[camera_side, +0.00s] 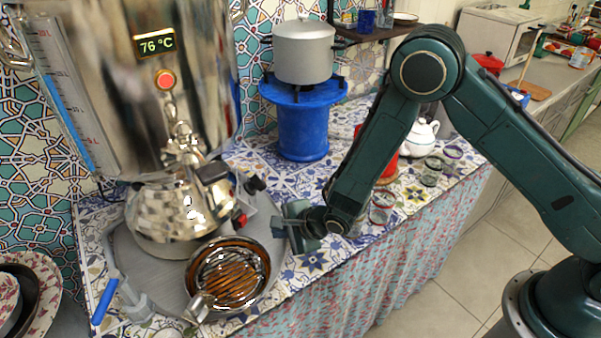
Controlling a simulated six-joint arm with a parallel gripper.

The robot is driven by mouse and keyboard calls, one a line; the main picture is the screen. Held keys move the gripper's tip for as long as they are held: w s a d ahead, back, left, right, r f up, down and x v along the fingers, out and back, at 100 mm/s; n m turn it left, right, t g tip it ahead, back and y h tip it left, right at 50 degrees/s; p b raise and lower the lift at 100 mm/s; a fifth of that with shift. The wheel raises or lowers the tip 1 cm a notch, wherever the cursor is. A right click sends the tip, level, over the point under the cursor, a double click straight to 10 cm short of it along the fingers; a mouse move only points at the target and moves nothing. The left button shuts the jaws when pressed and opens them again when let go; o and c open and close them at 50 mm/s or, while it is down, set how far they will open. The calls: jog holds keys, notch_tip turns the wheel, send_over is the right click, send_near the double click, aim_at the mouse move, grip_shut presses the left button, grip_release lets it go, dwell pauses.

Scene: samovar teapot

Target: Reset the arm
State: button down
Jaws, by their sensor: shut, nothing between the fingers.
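My gripper (285,224) is at the end of my green arm, low over the tiled counter, right of the samovar. Its fingers point left toward the samovar's base and look shut and empty. The samovar (110,90) is large and shiny, with a display reading 76 °C, a red button and a tap. A round metal vessel with a brown, striped inside (232,277) sits on the grey tray (165,268) in front of the samovar, just left of and below my gripper. A white teapot (420,138) stands behind my arm, partly hidden by it.
A silver pot (303,52) stands on a blue stand (303,125) at the back. Several small glasses, one of them here (381,208), stand right of my gripper. The patterned cloth (385,285) hangs from the counter's front edge.

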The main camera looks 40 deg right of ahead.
jog(key=shift+w+d+r, duration=0.1)
jog(key=shift+d+r, duration=0.1)
jog(key=shift+r, duration=0.4)
jog(key=s+d+r+n+h, duration=0.1)
jog(key=s+d+r+n, duration=0.25)
jog(key=r, duration=0.45)
jog(key=s+d+r+n+g, duration=0.1)
jog(key=s+d+r+n, duration=0.15)
jog(key=d+r, duration=0.4)
jog(key=s+d+r+n+h, duration=0.1)
jog(key=s+d+r+n, duration=0.15)
jog(key=r, duration=0.65)
jog(key=s+d+r+n, duration=0.2)
jog(key=s+d+n, duration=0.1)
jog(key=s, duration=0.4)
jog(key=s+d+r+n+g, duration=0.1)
jog(key=s+d+r+n, duration=0.2)
jog(key=s, duration=0.5)
jog(key=s+d+r+n+h, duration=0.1)
jog(key=s+d+r+n, duration=0.2)
jog(key=s+n, duration=0.2)
jog(key=s, duration=0.2)
jog(key=shift+s+d+r+g, duration=0.2)
jog(key=shift+s+r+g, duration=0.05)
jog(key=shift+s+g, duration=0.15)
